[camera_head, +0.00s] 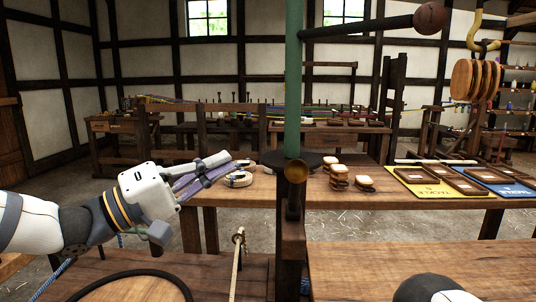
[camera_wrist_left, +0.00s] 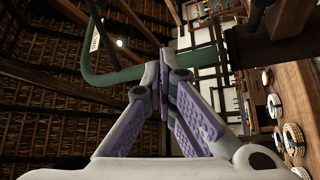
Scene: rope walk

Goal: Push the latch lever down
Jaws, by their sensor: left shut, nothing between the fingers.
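A dark lever (camera_head: 358,27) with a round brown knob (camera_head: 431,18) at its end reaches right from an upright green post (camera_head: 294,80). It slopes slightly up toward the knob; I take it to be the latch lever. My left gripper (camera_head: 232,163) is shut and empty, left of the post and well below the lever, apart from both. In the left wrist view its purple-padded fingers (camera_wrist_left: 165,60) meet at the tips, with a green curved bar (camera_wrist_left: 108,76) beyond them. My right gripper is not in view; only a rounded arm part shows at the bottom right.
A brass knob (camera_head: 296,172) sits on a dark wooden post below the green one. Wooden pulleys (camera_head: 474,80) hang from a yellow hook at right.

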